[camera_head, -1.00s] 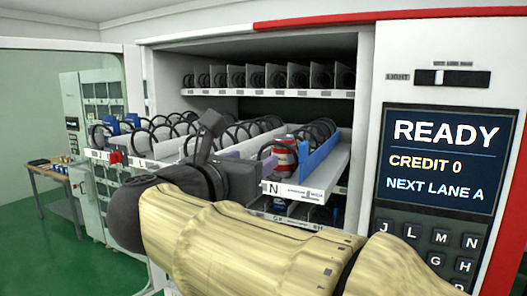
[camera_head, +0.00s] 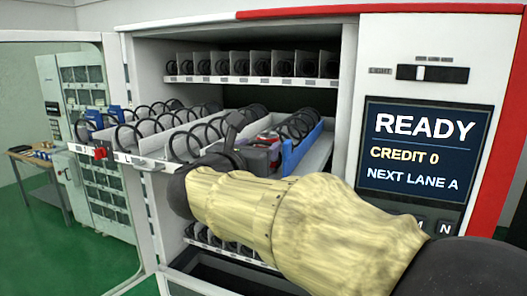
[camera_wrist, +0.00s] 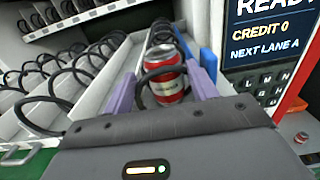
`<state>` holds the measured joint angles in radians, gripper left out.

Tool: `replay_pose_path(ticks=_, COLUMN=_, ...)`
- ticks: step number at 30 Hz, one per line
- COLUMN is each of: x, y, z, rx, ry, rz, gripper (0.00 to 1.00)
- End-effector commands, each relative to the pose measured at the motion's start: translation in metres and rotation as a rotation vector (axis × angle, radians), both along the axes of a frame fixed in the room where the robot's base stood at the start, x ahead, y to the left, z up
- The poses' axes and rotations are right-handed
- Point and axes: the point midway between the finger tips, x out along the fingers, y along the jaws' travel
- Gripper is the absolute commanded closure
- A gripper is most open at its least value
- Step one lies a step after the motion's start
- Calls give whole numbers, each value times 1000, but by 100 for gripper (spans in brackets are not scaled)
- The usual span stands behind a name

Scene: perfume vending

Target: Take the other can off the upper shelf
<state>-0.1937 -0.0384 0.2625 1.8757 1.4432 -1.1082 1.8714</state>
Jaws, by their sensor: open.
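A red and silver can (camera_wrist: 166,83) stands in a lane of the pulled-out shelf, with a black coil loop in front of it in the wrist view. In the head view only a bit of red shows past my arm. My gripper (camera_wrist: 163,90) is open, its purple fingers on either side of the can. I cannot tell whether the fingers touch it. In the head view my gripper (camera_head: 262,152) reaches into the lane beside the blue divider.
Coiled lanes (camera_head: 165,130) lie to the left on the same shelf. A blue divider (camera_head: 301,147) borders the can's lane on the right. A higher row of coils (camera_head: 250,66) is at the back. The control panel (camera_head: 418,150) stands to the right.

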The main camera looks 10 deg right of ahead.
Motion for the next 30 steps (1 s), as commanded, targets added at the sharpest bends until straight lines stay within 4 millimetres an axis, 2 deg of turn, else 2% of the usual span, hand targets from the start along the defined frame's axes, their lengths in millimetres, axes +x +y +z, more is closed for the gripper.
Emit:
replay_pose_path(ticks=15, x=37, y=-31, z=3, rx=-1, ry=2, rz=-1, gripper=42)
replay_pose_path(ticks=30, x=39, y=-32, z=0, rx=-1, ry=1, rz=0, gripper=42)
